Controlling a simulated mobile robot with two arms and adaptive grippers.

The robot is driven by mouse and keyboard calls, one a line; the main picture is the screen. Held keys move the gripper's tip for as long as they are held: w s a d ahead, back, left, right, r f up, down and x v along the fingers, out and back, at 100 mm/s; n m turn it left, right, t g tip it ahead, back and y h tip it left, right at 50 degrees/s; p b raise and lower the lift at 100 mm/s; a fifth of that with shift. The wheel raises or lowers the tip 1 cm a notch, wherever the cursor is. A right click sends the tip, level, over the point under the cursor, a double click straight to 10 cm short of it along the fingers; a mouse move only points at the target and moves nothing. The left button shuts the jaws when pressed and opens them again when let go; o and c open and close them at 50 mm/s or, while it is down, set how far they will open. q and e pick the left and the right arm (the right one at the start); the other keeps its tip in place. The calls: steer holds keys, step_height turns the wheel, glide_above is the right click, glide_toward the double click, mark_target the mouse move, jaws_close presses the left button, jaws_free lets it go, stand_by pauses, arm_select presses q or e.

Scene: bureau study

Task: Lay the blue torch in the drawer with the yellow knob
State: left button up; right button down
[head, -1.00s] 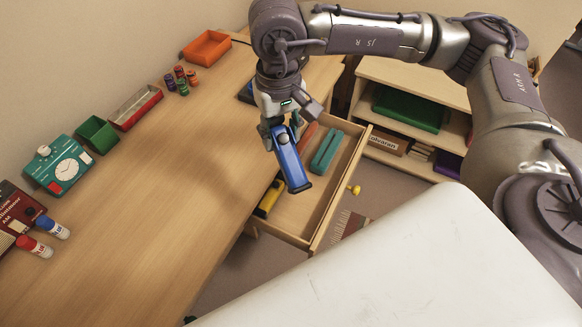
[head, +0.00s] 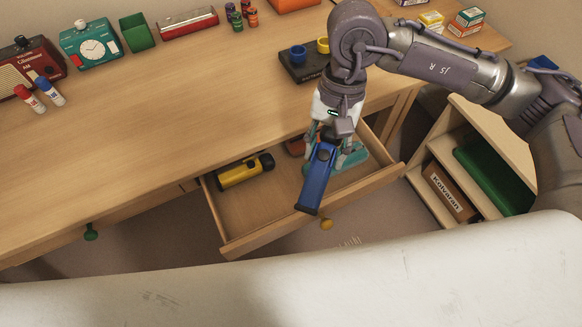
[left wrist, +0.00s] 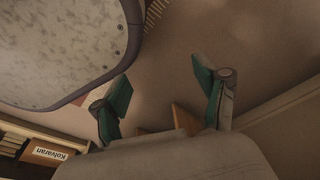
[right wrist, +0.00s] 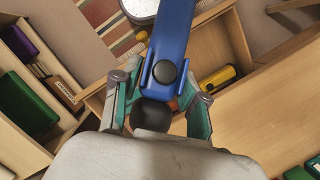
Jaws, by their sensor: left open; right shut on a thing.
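The blue torch (head: 318,182) is held by my right gripper (head: 333,150), above the open drawer (head: 262,236). It hangs tilted, its end pointing toward the drawer front. In the right wrist view the torch (right wrist: 172,40) lies between both fingers (right wrist: 160,100). The yellow knob (head: 326,224) is on the drawer's front. My left gripper (left wrist: 160,100) is open and empty in the left wrist view.
A shelf (head: 480,125) with a Kolvaran box (head: 449,192) stands right of the drawer. Bare drawer floor shows left of centre.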

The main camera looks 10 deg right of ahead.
arm_select(q)
steer(key=w+d+f+b, duration=0.2)
steer(key=w+b, duration=0.3)
steer(key=b, duration=0.1)
arm_select(e)
steer(key=s+a+f+m+y, duration=0.2)
steer(key=s+a+f+m, duration=0.2)
steer(key=f, duration=0.5)
steer(key=m+y+b, duration=0.3)
steer(key=m+b, duration=0.2)
steer(key=b, duration=0.1)
glide_above(262, 205)
steer(key=d, duration=0.3)
steer(key=shift+t, duration=0.3)
steer(key=f, duration=1.1)
steer(key=shift+w+a, duration=0.25)
steer(key=shift+w, duration=0.15)
step_height(262, 205, down, 3)
steer(key=shift+f, duration=0.55)
arm_select(q)
steer(key=w+r+t, duration=0.1)
steer(key=w+r, duration=0.3)
steer(key=r, duration=0.3)
steer(key=shift+r, duration=0.35)
arm_select(e)
steer(key=c, duration=0.6)
jaws_free()
